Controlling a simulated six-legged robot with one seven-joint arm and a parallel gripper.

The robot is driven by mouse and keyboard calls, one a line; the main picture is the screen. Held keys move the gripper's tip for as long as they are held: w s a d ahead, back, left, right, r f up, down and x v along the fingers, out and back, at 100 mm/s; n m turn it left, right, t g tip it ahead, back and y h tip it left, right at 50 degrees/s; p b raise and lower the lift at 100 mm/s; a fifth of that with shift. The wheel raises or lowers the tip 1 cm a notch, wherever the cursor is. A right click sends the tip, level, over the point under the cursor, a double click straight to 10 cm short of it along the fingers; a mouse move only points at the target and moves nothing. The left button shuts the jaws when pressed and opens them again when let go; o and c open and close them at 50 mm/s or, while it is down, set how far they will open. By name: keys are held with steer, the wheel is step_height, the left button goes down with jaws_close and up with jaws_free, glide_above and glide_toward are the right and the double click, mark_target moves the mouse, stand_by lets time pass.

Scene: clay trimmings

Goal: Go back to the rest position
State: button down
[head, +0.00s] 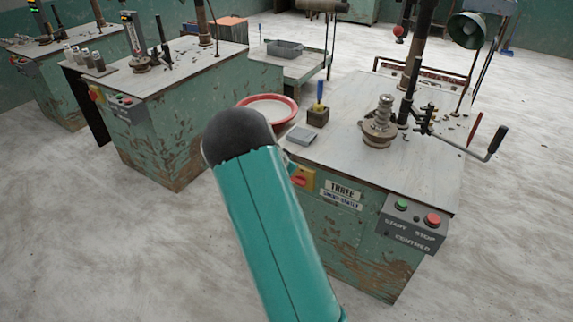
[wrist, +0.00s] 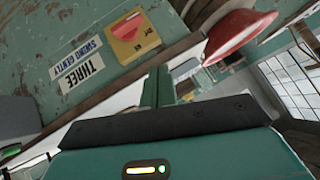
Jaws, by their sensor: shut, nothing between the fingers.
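My gripper (wrist: 158,76) shows in the wrist view with its two teal fingers together and nothing between them. It is close to the front of the green workbench, by the yellow switch plate (wrist: 125,50) and the sign reading THREE (wrist: 84,70). In the head view my teal arm rises from the bottom to the middle and hides the gripper. The workbench top (head: 335,150) lies just right of the arm's dark rounded joint.
A red-rimmed basin (head: 291,115) sits beside the bench, left of a grey block (head: 302,135) and a small holder (head: 318,116) with a blue-handled tool. A clamp device (head: 379,133) and crank (head: 497,143) stand right. The floor (head: 160,240) at left is clear.

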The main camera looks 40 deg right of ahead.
stand_by(0.5)
steer(key=s+a+r+n+t+y, duration=0.1)
steer(key=s+a+r+n+y, duration=0.3)
steer(key=a+r, duration=0.75)
steer(key=s+a+r+n+y, duration=0.4)
steer(key=a+r, duration=0.5)
steer(key=a, duration=0.6)
steer(key=s+a+r+n, duration=0.1)
steer(key=s+a+n, duration=0.1)
steer(key=s, duration=0.6)
steer(key=s+a+r+n+g, duration=0.1)
steer(key=s+a+r+n, duration=0.1)
steer(key=s+a, duration=0.3)
steer(key=s+a+r+n, duration=0.1)
steer(key=s+a+n, duration=0.2)
steer(key=s, duration=0.7)
steer(key=shift+s+a+r+n+h, duration=0.2)
steer(key=shift+s+a+n+h, duration=0.15)
steer(key=shift+a, duration=0.2)
steer(key=shift+d, duration=0.15)
